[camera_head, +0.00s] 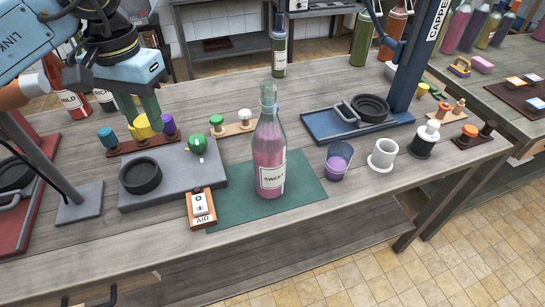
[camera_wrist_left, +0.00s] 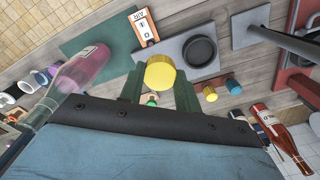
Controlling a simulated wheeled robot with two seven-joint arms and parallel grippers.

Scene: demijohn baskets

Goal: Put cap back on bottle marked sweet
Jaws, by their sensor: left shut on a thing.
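The bottle marked SWEET (camera_head: 269,155) stands upright on a green mat (camera_head: 300,190), filled with pink liquid. No cap shows on its clear neck. It also shows at the left of the left wrist view (camera_wrist_left: 82,68). My left gripper (camera_head: 150,115) is left of the bottle, above the back of the bench. Its green fingers are shut on a yellow cap, clear in the left wrist view (camera_wrist_left: 160,73). In the head view the fingers partly hide this cap. My right gripper is not in view.
A rack of blue (camera_head: 107,137) and purple (camera_head: 168,123) stoppers is below the gripper. A grey plate (camera_head: 205,175) with a black ring and an AIR switch (camera_head: 201,208) lie left of the bottle. A purple cup (camera_head: 338,160) and the blue capper stand (camera_head: 345,128) are to its right.

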